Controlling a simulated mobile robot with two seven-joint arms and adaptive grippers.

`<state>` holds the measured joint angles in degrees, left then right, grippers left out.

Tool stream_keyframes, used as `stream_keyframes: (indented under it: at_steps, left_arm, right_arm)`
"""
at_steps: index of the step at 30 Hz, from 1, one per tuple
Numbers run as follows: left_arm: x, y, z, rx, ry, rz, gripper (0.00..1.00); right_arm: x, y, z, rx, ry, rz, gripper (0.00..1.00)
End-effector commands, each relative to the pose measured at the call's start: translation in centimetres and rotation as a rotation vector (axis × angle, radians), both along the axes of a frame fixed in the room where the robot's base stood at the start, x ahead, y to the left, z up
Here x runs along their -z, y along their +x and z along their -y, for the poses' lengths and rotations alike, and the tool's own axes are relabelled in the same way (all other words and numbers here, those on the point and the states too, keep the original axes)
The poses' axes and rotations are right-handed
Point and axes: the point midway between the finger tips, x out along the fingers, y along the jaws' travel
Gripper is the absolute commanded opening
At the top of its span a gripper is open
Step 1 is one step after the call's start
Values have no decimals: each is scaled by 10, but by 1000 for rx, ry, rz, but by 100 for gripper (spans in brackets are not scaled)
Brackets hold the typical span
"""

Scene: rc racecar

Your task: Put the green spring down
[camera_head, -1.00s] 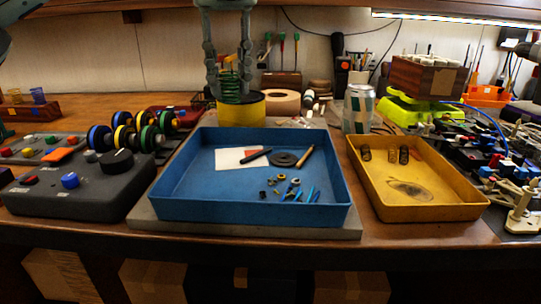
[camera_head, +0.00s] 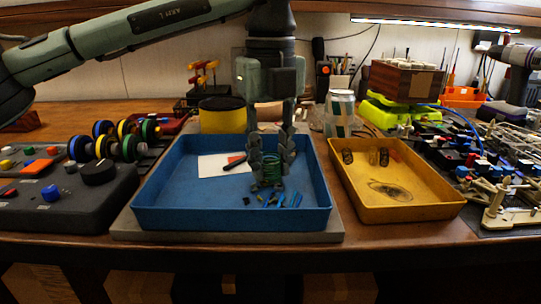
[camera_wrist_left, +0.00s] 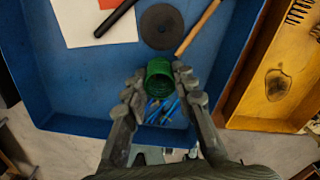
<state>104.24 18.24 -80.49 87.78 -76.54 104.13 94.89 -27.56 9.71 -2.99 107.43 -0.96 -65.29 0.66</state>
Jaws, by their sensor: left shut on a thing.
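The green spring (camera_head: 271,168) is between the fingers of my left gripper (camera_head: 270,182), over the front right part of the blue tray (camera_head: 170,205). In the left wrist view the spring (camera_wrist_left: 159,77) is seen nearly end-on, with the fingertips (camera_wrist_left: 158,88) on either side of it. My left gripper is shut on it and points down inside the tray's walls. I cannot tell whether the spring touches the tray floor. My right gripper is not in view.
The tray holds a white card (camera_wrist_left: 95,22), a dark disc (camera_wrist_left: 162,26), a wooden stick (camera_wrist_left: 197,28) and several blue-handled small tools (camera_wrist_left: 160,110). A yellow tray (camera_head: 400,211) with springs stands right. A can (camera_head: 339,112) and yellow cylinder (camera_head: 222,117) stand behind.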

Motion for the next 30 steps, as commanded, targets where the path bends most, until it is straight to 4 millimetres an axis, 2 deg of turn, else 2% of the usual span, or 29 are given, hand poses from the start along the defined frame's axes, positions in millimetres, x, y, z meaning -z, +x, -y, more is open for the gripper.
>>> stream_keyframes:
  at_steps: [10,11,15,25,28,30]
  left_arm:
    - [3,0,0,0,-1,1,15]
    - [2,0,0,0,-1,1,29]
    - [2,0,0,0,-1,1,46]
    - [0,0,0,0,-1,1,47]
    - [-7,1,0,-1,-1,4,47]
    - [-18,1,0,-2,0,4,47]
  right_arm:
    - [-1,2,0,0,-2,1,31]
    - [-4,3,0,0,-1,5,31]
    - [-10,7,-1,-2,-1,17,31]
    - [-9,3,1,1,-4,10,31]
    - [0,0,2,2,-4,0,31]
    - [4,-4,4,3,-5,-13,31]
